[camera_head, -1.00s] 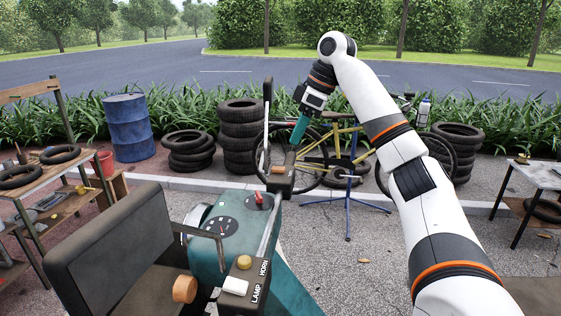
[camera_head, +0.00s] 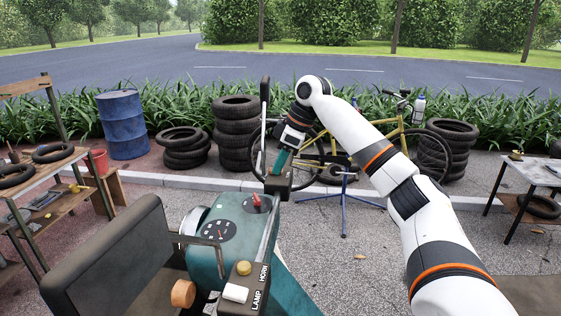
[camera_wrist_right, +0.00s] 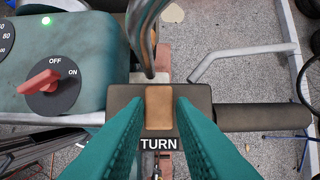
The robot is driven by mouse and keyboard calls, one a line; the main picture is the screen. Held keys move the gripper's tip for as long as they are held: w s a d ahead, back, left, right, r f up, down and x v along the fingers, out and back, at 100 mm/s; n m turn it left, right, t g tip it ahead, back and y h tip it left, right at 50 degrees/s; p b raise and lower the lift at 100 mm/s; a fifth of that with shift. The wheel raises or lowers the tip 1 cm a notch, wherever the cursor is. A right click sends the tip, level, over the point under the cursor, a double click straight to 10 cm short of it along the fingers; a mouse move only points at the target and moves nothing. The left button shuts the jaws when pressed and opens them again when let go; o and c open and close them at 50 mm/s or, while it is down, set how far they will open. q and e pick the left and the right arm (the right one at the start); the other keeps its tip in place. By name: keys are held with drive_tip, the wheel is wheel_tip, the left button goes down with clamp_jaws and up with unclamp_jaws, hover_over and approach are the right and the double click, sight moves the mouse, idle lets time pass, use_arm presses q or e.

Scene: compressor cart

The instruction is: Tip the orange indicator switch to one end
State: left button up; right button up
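The orange-brown indicator switch (camera_wrist_right: 159,107) sits in the middle of a dark box (camera_wrist_right: 118,95) labelled TURN on the handlebar. In the wrist view its face looks nearly flat; I cannot tell which way it is tipped. My right gripper (camera_wrist_right: 159,108) has its two teal fingers apart, one on each side of the switch, with small gaps between. I cannot tell whether the fingertips touch it. In the head view the right gripper (camera_head: 278,173) points down onto the dark box (camera_head: 279,186), and its fingers hide the switch. My left gripper is not in view.
A teal console (camera_head: 226,238) with a red OFF/ON knob (camera_wrist_right: 42,83) stands beside the switch box. A curved metal bar (camera_wrist_right: 147,35) rises close to my fingers. A second box with LAMP and HORN buttons (camera_head: 244,268) is nearer. A dark seat (camera_head: 112,255) stands left.

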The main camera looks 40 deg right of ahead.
clamp_jaws()
drive_tip(key=shift+s+f+b, duration=0.1)
drive_tip(key=shift+f+b, duration=0.1)
drive_tip(key=shift+b, duration=0.3)
drive_tip(key=shift+s+d+f+t+y+b, duration=0.1)
drive_tip(key=shift+t+y+b, duration=0.25)
drive_tip(key=shift+b, duration=0.2)
drive_tip(key=shift+s+d+f+t+y+b, duration=0.1)
drive_tip(key=shift+t+y+b, duration=0.15)
drive_tip(key=shift+t+b, duration=0.25)
drive_tip(key=shift+r+t+b, duration=0.2)
drive_tip(key=shift+t+b, duration=0.05)
drive_tip(key=shift+b, duration=0.1)
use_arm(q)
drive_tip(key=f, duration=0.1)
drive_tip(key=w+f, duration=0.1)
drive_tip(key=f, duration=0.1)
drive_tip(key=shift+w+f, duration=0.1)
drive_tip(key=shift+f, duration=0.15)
use_arm(e)
drive_tip(key=shift+r, duration=0.15)
drive_tip(key=o, duration=0.5)
unclamp_jaws()
